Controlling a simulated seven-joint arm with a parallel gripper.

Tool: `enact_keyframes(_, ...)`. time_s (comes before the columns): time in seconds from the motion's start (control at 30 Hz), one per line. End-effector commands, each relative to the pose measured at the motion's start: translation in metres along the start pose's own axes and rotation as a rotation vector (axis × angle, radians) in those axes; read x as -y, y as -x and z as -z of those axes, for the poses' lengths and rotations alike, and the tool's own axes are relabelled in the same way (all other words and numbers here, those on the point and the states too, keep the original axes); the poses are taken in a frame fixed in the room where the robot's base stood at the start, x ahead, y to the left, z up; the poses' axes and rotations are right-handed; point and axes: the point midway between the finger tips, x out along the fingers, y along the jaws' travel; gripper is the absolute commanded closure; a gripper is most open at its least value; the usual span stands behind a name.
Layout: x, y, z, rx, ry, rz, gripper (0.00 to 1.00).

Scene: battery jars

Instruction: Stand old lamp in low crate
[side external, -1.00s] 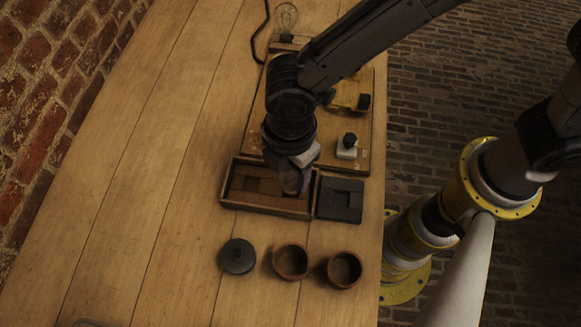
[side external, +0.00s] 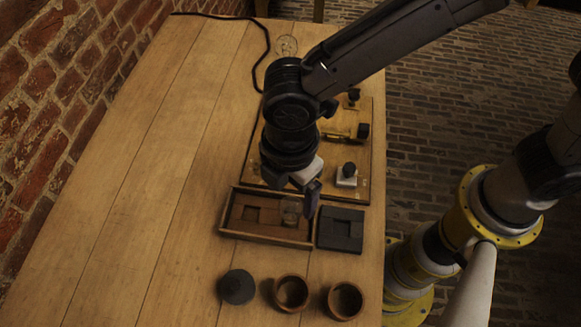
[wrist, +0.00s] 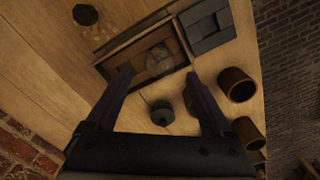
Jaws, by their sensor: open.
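The low crate (side external: 266,239) is a shallow wooden box with square recesses, and it also shows in the wrist view (wrist: 118,52). A clear glass lamp (side external: 291,213) is in the right part of the crate and looks roughly upright; whether it is fully seated in a recess I cannot tell. The lamp shows as a pale blur in the wrist view (wrist: 158,60). My gripper (side external: 308,197) is open and empty, just above the lamp. In the wrist view the fingers (wrist: 160,76) are wide apart, with the lamp beyond them.
A dark slotted block (side external: 341,228) sits right of the crate. A dark round lid (side external: 236,287) and two brown cups (side external: 291,293) (side external: 345,300) stand in front. Behind is a wooden board (side external: 366,160) with fittings; another glass bulb (side external: 286,45) stands farther back. The left table is clear.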

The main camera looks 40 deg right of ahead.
Motion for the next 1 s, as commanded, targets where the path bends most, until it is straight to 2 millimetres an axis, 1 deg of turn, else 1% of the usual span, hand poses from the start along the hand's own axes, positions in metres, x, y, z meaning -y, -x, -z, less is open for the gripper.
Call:
enact_keyframes(0.03,-0.001,0.013,0.001,-0.005,0.000,-0.006,0.14)
enact_keyframes(0.1,-0.001,0.028,0.001,-0.004,0.000,-0.004,0.14)
enact_keyframes(0.2,-0.001,0.047,0.001,-0.004,0.000,-0.004,0.14)
enact_keyframes(0.33,-0.001,0.065,0.001,-0.002,0.000,-0.002,0.14)
enact_keyframes(0.5,0.000,0.077,0.000,-0.001,0.000,-0.001,0.14)
enact_keyframes(0.7,0.000,0.079,0.000,0.000,-0.001,0.000,0.14)
enact_keyframes(0.77,-0.001,0.081,-0.003,-0.003,-0.012,-0.003,0.14)
enact_keyframes(0.87,-0.006,0.093,-0.024,-0.021,-0.095,-0.022,0.14)
enact_keyframes(0.97,-0.012,0.115,-0.070,-0.057,-0.277,-0.061,0.14)
enact_keyframes(1.0,-0.011,0.125,-0.094,-0.075,-0.373,-0.082,0.14)
